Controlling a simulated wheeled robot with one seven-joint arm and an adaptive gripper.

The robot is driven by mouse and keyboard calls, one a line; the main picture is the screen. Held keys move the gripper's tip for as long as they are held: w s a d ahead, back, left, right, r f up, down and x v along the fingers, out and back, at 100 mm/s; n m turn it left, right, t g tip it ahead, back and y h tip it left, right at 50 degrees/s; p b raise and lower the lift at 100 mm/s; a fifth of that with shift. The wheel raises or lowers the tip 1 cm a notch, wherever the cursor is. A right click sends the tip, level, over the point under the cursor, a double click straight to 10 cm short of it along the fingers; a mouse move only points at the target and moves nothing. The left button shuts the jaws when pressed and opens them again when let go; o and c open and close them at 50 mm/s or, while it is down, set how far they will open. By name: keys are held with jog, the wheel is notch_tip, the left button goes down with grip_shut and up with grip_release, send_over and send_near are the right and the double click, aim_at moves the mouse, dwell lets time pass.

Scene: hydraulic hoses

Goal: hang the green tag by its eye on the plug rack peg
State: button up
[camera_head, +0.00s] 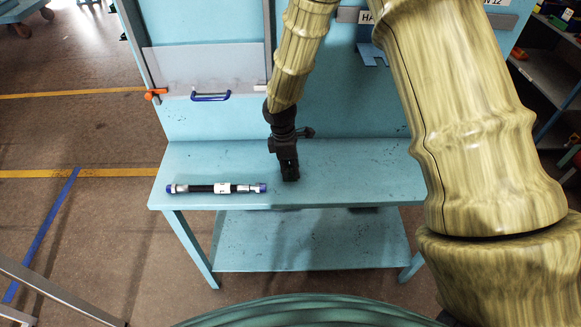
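My gripper (290,174) is black and points down over the blue bench top, right of a short black hose. Its fingers are small and dark, so I cannot tell whether they are open or shut, or whether they hold anything. I see no green tag. I cannot make out the plug rack peg for certain. A small blue bracket (372,57) on the back panel shows beside my arm, under a partly hidden label, and my arm may cover more there.
The black hose (206,188) with blue end caps lies at the bench's front left. The blue bench top (365,185) is clear to the right. A clear panel with a blue handle (211,97) and orange clamps stands behind at left. Stocked shelves (550,70) stand far right.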

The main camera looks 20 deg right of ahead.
jog(key=shift+f+b, duration=0.1)
jog(key=shift+b, duration=0.25)
notch_tip(320, 180, up, 11)
jog(key=w+a+b, duration=0.1)
jog(key=b, duration=0.2)
jog(key=shift+w+a, duration=0.15)
jog(key=shift+a, duration=0.05)
jog(key=shift+f, duration=0.1)
